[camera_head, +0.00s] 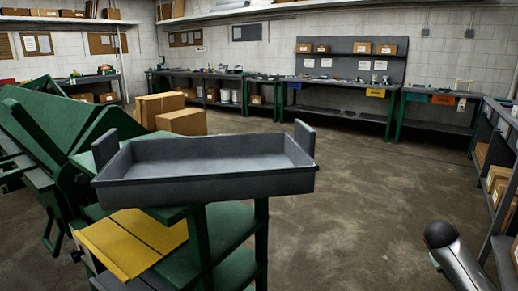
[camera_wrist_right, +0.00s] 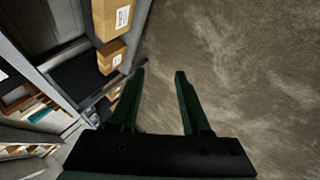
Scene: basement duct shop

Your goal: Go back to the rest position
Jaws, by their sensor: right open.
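My right gripper (camera_wrist_right: 160,72) shows in the right wrist view. Its two dark green fingers stand apart with nothing between them, over bare concrete floor and beside a shelf unit. In the head view a part of my right arm (camera_head: 462,264) comes in at the lower right; its fingers cannot be made out there. My left gripper is not in view.
A grey open tray (camera_head: 205,188) sits on a green stand at centre left, beside a green machine (camera_head: 50,125). Cardboard boxes (camera_head: 182,122) stand behind. Shelving (camera_head: 492,160) runs along the right. The middle floor (camera_head: 365,190) is clear.

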